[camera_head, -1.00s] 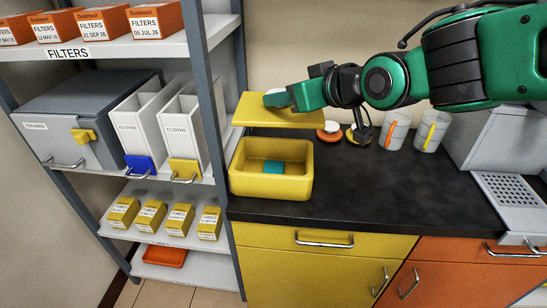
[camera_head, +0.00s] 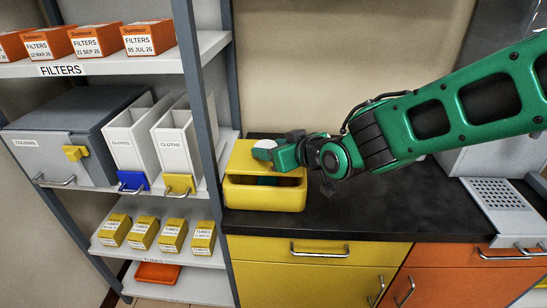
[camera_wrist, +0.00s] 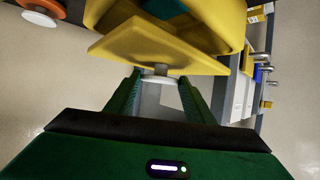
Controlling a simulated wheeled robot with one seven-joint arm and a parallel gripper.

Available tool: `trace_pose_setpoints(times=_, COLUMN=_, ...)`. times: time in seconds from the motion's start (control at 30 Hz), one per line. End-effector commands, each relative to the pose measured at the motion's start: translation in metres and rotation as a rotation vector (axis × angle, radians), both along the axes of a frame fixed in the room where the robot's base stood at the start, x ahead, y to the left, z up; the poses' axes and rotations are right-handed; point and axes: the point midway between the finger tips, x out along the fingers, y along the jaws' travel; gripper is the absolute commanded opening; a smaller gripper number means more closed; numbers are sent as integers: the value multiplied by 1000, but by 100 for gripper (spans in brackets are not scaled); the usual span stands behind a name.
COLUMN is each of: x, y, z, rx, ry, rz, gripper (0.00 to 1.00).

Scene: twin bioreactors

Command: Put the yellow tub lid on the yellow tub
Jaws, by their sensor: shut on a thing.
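The yellow tub (camera_head: 262,197) stands on the dark counter at its left end, next to the shelf rack. The yellow lid (camera_head: 240,156) is low over the tub's rear and left part, tilted. A dark gap shows between lid and tub at the front. My gripper (camera_head: 272,152) is shut on the lid's pale knob. In the wrist view the lid (camera_wrist: 150,48) spans the space past my fingers (camera_wrist: 160,84), with the knob between them. The tub (camera_wrist: 226,24) shows beyond it, with a teal thing (camera_wrist: 165,7) inside. I cannot tell whether lid and rim touch.
The shelf rack's grey post (camera_head: 194,110) stands close to the left of the tub. White bins (camera_head: 178,145) sit on the rack. The counter (camera_head: 400,210) is clear right of the tub, beneath my arm. A grey perforated tray (camera_head: 495,200) is at far right.

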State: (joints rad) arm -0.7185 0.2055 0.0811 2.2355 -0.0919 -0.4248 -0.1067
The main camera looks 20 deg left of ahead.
Motion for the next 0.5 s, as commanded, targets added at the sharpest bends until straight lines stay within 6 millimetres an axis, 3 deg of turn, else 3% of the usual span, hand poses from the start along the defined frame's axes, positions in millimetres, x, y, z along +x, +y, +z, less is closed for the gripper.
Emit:
trace_pose_setpoints(times=0.17, x=0, y=0, z=-25, rx=-2, ry=4, rz=0, gripper=23)
trace_pose_setpoints(times=0.37, x=0, y=0, z=-27, rx=-1, ry=2, rz=0, gripper=23)
trace_pose_setpoints(times=0.4, x=0, y=0, z=-27, rx=-1, ry=2, rz=0, gripper=53)
trace_pose_setpoints(times=0.47, x=0, y=0, z=-27, rx=-1, ry=2, rz=0, gripper=67)
trace_pose_setpoints(times=0.5, x=0, y=0, z=-27, rx=-1, ry=2, rz=0, gripper=67)
